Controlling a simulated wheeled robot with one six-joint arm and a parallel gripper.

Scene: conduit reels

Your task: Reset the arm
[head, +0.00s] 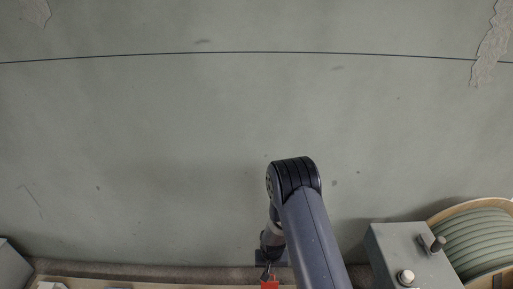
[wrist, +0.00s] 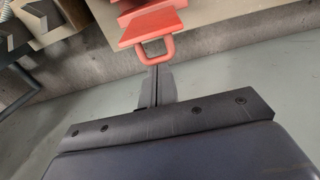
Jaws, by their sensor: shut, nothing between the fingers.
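My arm reaches down the middle of the head view, and my gripper (head: 267,274) shows small and dark at the bottom edge. In the wrist view my gripper (wrist: 156,72) has its two dark fingers together, with nothing seen between them. A red part with a loop handle (wrist: 155,45) is just beyond the fingertips in the wrist view. The loop looks close to the tips, but I cannot tell whether they touch. Some of the red part (head: 269,284) also shows at the bottom of the head view.
A grey box (head: 405,250) with a white button and a dark knob stands at the lower right of the head view. Beside it is a reel of green conduit (head: 482,240). A pale ledge (head: 150,284) runs along the bottom.

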